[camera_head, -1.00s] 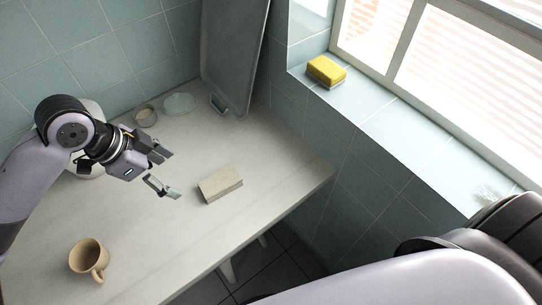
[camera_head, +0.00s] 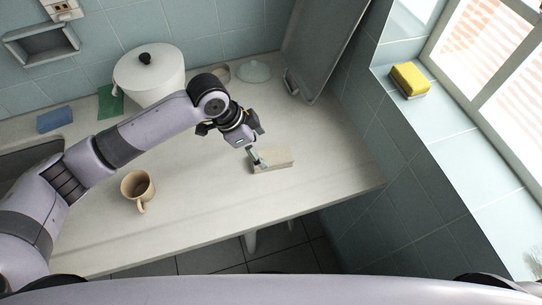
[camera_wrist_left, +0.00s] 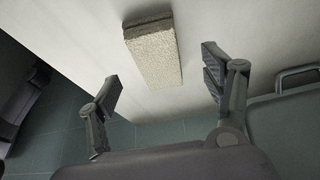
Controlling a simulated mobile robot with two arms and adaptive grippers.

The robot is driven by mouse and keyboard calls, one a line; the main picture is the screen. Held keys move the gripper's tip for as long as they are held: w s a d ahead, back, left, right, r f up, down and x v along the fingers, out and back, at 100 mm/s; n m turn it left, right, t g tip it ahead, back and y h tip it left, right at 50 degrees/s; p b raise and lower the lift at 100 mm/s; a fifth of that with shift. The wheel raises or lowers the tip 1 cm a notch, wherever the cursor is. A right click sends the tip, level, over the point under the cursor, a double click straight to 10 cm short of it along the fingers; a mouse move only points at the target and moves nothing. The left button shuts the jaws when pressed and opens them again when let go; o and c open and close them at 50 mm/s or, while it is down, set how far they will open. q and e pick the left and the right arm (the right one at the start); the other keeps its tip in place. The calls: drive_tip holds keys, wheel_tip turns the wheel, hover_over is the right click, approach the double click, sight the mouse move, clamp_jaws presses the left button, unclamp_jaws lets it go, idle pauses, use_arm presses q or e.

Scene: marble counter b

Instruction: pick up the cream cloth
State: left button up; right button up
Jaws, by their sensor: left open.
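The cream cloth (camera_head: 275,160) is a folded, block-like bundle lying on the pale counter, right of the middle in the head view. In the left wrist view the cloth (camera_wrist_left: 154,56) shows its rough, speckled face at the top, beyond and between the fingertips. My left gripper (camera_head: 256,141) is open and empty at the cloth's left end, with one finger overlapping that end in the head view. Whether it touches is unclear. In the wrist view the left gripper's two fingers (camera_wrist_left: 160,84) are spread wide. My right gripper is not in view.
A tan mug (camera_head: 137,187) stands on the counter (camera_head: 200,215) left of the cloth. A white lidded pot (camera_head: 150,75), a glass lid (camera_head: 254,71) and a leaning grey board (camera_head: 325,45) are behind. A yellow sponge (camera_head: 410,79) sits on the window ledge. The counter's front edge is near.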

sight(270, 156)
use_arm(q)
drive_tip(key=d+f, duration=0.1)
drive_tip(key=f, duration=0.1)
drive_tip(key=d+f+p, duration=0.1)
drive_tip(key=shift+d+f, duration=0.35)
drive_tip(key=shift+f, duration=0.05)
drive_tip(key=shift+d+f, duration=0.1)
drive_tip(key=shift+f, duration=0.05)
drive_tip(key=shift+w, duration=0.1)
drive_tip(key=c, duration=1.2)
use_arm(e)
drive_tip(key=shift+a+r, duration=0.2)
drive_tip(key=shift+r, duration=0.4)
use_arm(q)
drive_tip(key=shift+c, duration=0.2)
